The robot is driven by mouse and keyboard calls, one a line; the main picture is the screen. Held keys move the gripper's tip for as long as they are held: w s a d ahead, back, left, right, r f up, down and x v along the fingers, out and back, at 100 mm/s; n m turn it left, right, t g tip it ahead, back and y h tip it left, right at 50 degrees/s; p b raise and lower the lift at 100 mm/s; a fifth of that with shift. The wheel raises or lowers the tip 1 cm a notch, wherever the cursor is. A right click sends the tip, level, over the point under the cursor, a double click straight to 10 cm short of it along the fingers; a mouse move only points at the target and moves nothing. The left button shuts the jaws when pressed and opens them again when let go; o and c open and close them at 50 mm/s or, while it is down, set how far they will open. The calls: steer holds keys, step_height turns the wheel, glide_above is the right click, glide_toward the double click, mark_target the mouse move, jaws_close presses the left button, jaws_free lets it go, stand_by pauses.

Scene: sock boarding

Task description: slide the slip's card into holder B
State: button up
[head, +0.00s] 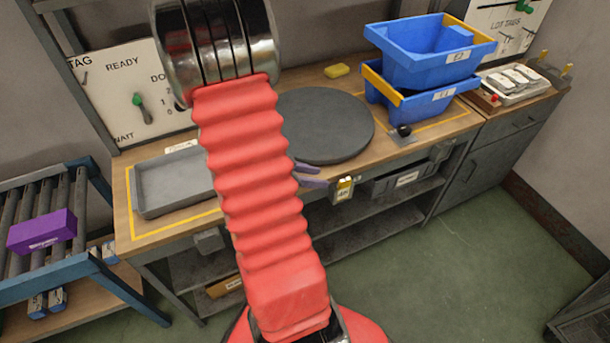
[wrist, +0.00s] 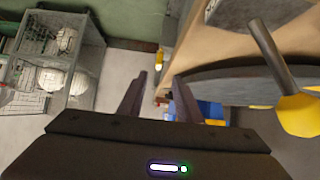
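My gripper (head: 311,175) is at the workbench's front edge, mostly hidden behind my red arm in the head view. In the wrist view its two dark fingers (wrist: 159,88) stand apart with nothing held between them. A small yellow-topped piece with a white label (head: 344,188) is on the bench front, just right of the fingers; its lettering is too small to read surely. I cannot pick out the slip, its card or holder B with certainty.
A round grey turntable (head: 325,125) and a grey tray (head: 172,183) are on the bench. Stacked blue bins (head: 430,55) stand at the right. A roller rack with a purple box (head: 42,231) is at the left. Wire baskets (wrist: 88,62) show in the wrist view.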

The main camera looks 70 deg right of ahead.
steer(key=v, duration=0.3)
steer(key=shift+w+a+r, duration=0.15)
steer(key=shift+a+r, duration=0.05)
steer(key=shift+a, duration=0.1)
stand_by(1.0)
